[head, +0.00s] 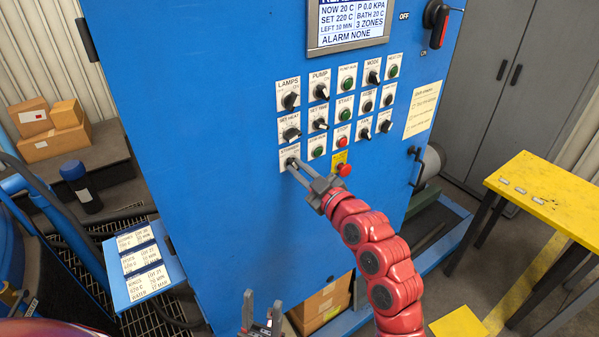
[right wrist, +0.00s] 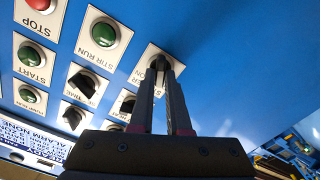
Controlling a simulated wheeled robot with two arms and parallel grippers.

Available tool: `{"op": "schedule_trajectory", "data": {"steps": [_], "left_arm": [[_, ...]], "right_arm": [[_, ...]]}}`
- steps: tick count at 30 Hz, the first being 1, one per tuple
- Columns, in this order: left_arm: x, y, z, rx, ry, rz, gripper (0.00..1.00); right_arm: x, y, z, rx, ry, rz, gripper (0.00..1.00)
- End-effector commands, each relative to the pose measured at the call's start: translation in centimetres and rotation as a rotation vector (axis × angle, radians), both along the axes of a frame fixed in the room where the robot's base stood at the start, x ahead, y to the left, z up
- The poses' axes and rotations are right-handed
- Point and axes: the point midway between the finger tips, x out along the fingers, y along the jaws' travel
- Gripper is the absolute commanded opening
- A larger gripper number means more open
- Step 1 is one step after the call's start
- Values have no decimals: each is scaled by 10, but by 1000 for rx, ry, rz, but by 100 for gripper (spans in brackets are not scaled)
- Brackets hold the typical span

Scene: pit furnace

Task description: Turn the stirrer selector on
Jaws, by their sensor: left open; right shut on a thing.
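The stirrer selector (head: 289,156) is a small black knob on a white plate, at the lower left of the control panel on the blue cabinet. My right gripper (head: 294,166) reaches in from the lower right and is shut on the selector's knob. In the right wrist view the fingers (right wrist: 160,70) close around the knob in front of its white plate (right wrist: 151,50); they cover most of the knob, so its turn angle is hard to tell. My left gripper (head: 262,312) is open and empty at the bottom of the head view, well below the panel.
Beside the selector is the green STIR RUN button (right wrist: 104,34); a red button on a yellow plate (head: 345,170) is right of it. A display (head: 347,24) sits above. A yellow table (head: 560,195) stands right; boxes (head: 56,142) are at left.

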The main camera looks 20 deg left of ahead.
Motion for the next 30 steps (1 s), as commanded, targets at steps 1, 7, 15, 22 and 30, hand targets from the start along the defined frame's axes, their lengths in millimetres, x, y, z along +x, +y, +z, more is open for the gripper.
{"op": "schedule_trajectory", "data": {"steps": [1,7,15,22,30], "left_arm": [[0,0,-12,0,0,0,50],[0,0,-46,0,0,0,50],[0,0,-73,0,0,0,50],[0,0,-84,0,0,0,50],[0,0,-88,0,0,0,50]], "right_arm": [[0,-1,-5,14,10,-1,0],[1,-2,-5,89,97,-1,0],[2,-2,-3,234,295,0,0],[2,-2,-1,369,468,0,0],[3,-3,0,503,643,0,0]]}}
